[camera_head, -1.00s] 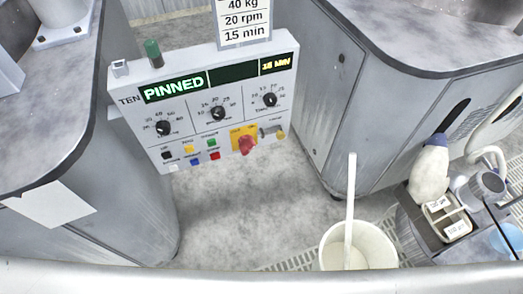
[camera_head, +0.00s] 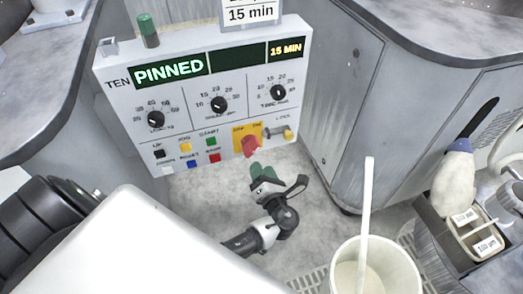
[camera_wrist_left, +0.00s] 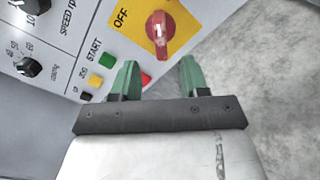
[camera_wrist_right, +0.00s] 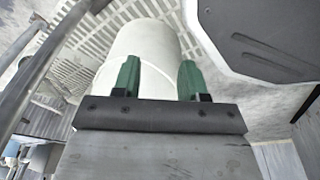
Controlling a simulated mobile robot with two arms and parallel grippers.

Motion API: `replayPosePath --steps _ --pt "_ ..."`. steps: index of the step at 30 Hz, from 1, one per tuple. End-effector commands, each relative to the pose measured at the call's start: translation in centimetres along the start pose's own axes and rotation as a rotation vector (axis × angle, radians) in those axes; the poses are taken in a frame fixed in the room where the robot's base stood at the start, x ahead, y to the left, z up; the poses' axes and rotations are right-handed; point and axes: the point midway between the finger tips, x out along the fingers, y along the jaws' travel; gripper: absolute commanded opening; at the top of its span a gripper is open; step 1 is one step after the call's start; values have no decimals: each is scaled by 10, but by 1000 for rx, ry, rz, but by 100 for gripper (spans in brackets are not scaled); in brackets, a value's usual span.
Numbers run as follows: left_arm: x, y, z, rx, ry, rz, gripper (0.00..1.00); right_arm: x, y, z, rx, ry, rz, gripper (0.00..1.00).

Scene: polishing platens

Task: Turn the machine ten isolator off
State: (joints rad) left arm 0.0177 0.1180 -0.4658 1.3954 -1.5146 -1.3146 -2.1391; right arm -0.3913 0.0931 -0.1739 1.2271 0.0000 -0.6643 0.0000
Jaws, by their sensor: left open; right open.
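The machine ten panel (camera_head: 120,92) is white, with "TEN" at its left and green "PINNED" on its display. Its isolator is a red rotary handle (camera_head: 250,146) on a yellow plate (camera_head: 238,131) at the lower right of the panel. In the left wrist view the red handle (camera_wrist_left: 158,33) stands just beyond the fingertips, beside the word OFF, with a pale mark on it. My left gripper (camera_head: 262,171) is open and empty, just below the handle; its green fingers (camera_wrist_left: 157,75) are apart. My right gripper (camera_wrist_right: 159,75) is open; it shows only in the right wrist view.
Coloured buttons (camera_head: 211,141) lie left of the isolator, and a brass-coloured lock (camera_head: 289,135) lies right of it. A white bucket (camera_head: 405,263) with a stick stands on the floor at the lower right. A grey cabinet (camera_head: 345,110) stands right of the panel.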

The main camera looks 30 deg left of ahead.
Motion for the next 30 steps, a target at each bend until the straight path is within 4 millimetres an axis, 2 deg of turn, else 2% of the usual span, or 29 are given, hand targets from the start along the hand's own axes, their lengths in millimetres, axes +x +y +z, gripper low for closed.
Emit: replayPosePath --steps 6,13,18,26,30 --pt "44 0 -1 -1 -1 2 45 -8 1 -14 2 12 1 43" --pt "79 -1 -1 -2 0 -1 45 -19 2 -28 5 20 2 43" --pt "90 -1 -1 -2 1 -3 45 -24 2 -32 5 23 3 43" --pt "91 -1 -1 -2 1 -3 45 -25 2 -32 5 23 3 43" --pt "91 -1 -1 -2 1 -3 26 -25 2 -32 6 23 3 43"
